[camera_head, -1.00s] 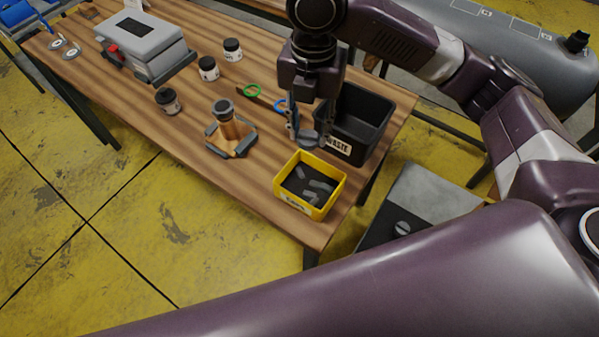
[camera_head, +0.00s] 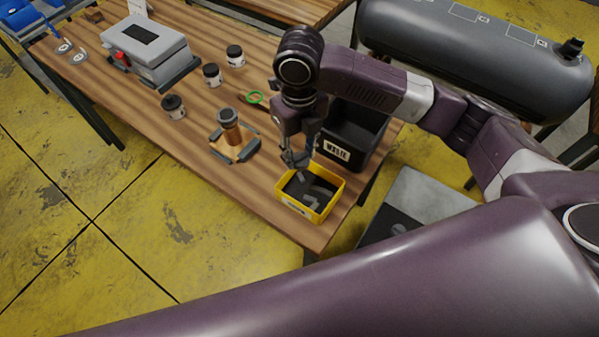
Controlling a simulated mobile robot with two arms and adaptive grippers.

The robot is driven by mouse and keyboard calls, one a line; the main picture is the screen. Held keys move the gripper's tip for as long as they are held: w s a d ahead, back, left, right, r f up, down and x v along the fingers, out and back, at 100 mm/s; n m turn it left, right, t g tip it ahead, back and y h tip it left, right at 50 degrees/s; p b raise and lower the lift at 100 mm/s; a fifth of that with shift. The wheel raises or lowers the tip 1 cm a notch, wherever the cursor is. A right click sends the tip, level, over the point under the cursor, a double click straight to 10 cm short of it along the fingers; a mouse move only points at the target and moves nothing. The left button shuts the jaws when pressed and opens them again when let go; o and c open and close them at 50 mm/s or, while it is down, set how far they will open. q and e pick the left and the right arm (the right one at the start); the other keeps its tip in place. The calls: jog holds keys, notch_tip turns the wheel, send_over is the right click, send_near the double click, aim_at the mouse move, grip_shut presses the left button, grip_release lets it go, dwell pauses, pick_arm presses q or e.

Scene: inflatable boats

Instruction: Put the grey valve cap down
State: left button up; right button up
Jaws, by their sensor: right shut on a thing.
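My right gripper (camera_head: 297,162) points down over the yellow bin (camera_head: 325,212), with its fingertips at or just above the bin's far rim. It is shut on the grey valve cap, which is small and hard to make out between the fingers and the bin's contents. Several grey pieces lie inside the bin. I cannot tell whether the cap touches them. My left gripper is not in view.
A black waste bin (camera_head: 340,152) stands right behind the yellow bin. A copper-coloured part with a grey top (camera_head: 230,128) stands in a holder to the left. Several dark-lidded jars (camera_head: 212,76), a green ring (camera_head: 255,97) and a grey box (camera_head: 147,45) are farther back on the wooden table.

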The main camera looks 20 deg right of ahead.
aim_at(299, 183)
notch_tip(299, 183, down, 10)
jog(key=shift+r+p, duration=0.1)
jog(key=shift+p, duration=0.6)
jog(key=shift+f, duration=0.2)
jog(key=shift+f, duration=0.3)
jog(key=o, duration=0.8)
jog(key=shift+c, duration=0.2)
jog(key=shift+r, duration=0.1)
